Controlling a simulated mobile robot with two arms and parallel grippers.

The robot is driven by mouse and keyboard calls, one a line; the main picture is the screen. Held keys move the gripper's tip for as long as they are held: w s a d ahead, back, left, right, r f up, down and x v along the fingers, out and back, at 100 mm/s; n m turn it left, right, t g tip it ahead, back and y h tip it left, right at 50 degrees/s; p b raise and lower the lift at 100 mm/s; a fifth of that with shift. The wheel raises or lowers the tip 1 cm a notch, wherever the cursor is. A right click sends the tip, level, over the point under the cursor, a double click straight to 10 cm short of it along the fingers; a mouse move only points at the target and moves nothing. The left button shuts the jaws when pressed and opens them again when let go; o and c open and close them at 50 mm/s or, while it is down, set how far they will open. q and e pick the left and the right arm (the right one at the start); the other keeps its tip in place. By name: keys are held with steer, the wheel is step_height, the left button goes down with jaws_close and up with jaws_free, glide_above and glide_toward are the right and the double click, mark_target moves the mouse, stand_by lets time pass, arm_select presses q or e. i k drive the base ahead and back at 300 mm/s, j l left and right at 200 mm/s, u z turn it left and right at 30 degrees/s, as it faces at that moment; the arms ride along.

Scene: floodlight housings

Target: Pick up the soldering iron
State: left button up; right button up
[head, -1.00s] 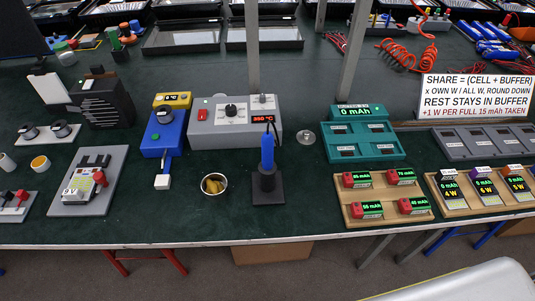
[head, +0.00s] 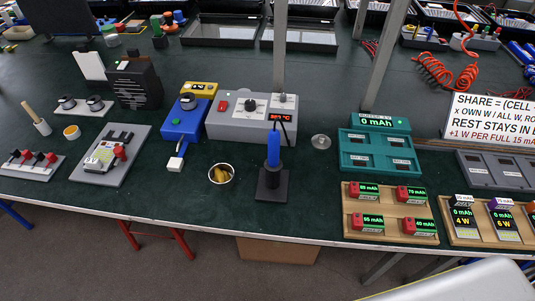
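The soldering iron (head: 273,148) has a blue handle and stands upright in a black stand (head: 272,185) near the front middle of the green bench. Its tip is hidden inside the stand. A dark cable runs from it up towards the grey soldering station (head: 250,118), which has a knob and a red display, just behind it. Neither of my grippers shows in the head view.
A round tin (head: 221,174) with brass-coloured wool stands left of the stand. A blue and yellow device (head: 186,117) is further left. A teal charger (head: 378,150) and a wooden tray (head: 347,226) with red-capped cells lie to the right. Bare bench surrounds the stand's front.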

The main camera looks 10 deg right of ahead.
mark_target(273, 164)
steer(key=k+l+u, duration=0.15)
steer(key=l+u, duration=0.2)
steer(key=k+l+u, duration=0.15)
steer(key=u, duration=0.2)
steer(key=k+l+u, duration=0.2)
steer(key=l+u, duration=0.2)
